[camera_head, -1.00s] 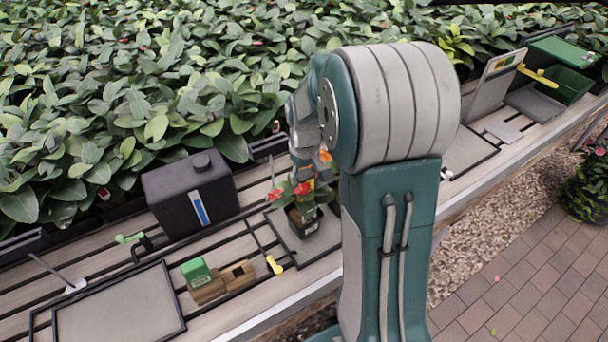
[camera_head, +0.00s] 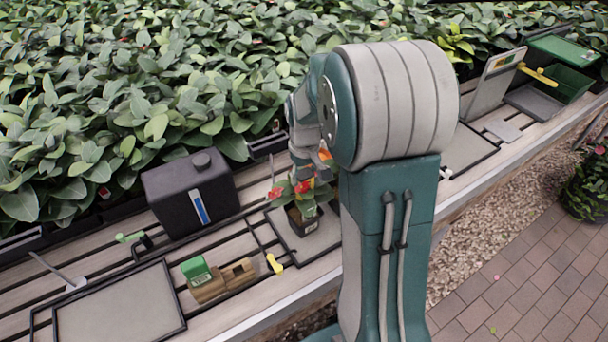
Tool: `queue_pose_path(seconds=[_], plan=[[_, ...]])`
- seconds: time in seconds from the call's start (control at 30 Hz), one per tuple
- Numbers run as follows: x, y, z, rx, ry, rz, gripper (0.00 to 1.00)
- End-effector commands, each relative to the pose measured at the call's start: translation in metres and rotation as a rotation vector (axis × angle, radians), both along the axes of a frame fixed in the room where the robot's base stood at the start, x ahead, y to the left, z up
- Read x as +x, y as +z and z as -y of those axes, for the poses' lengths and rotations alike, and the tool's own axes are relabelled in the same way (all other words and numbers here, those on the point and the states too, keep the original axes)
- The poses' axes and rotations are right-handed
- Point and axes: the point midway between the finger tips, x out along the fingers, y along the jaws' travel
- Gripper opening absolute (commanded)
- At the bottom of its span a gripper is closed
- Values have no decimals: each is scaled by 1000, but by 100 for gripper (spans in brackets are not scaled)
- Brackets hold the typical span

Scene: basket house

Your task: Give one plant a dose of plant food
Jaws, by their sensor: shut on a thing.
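A potted plant (camera_head: 303,220) with red flowers and a square dark pot stands on a grey mat inside a black frame, near the middle of the bench. My gripper (camera_head: 312,180) points down right over the plant, among its upper leaves. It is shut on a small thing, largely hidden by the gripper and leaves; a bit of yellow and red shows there. A green container (camera_head: 196,270) sits in the left part of a wooden holder (camera_head: 212,289); the holder's right slot looks empty. My arm covers part of the bench.
A black canister (camera_head: 190,190) with a cap and blue-white strip stands left of the plant. A yellow-tipped tool (camera_head: 274,264) lies near the holder. An empty framed mat (camera_head: 118,308) is at front left. A green bin (camera_head: 566,84) stands far right. Dense foliage lines the back.

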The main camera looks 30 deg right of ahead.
Motion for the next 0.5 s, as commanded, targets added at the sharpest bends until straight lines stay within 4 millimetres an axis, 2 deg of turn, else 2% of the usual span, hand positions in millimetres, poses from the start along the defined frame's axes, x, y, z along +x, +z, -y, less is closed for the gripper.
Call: queue_pose_path(seconds=[0.2,0.5], plan=[[-1,0,0,1,0,-3,27],[0,21,0,1,0,-1,27]])
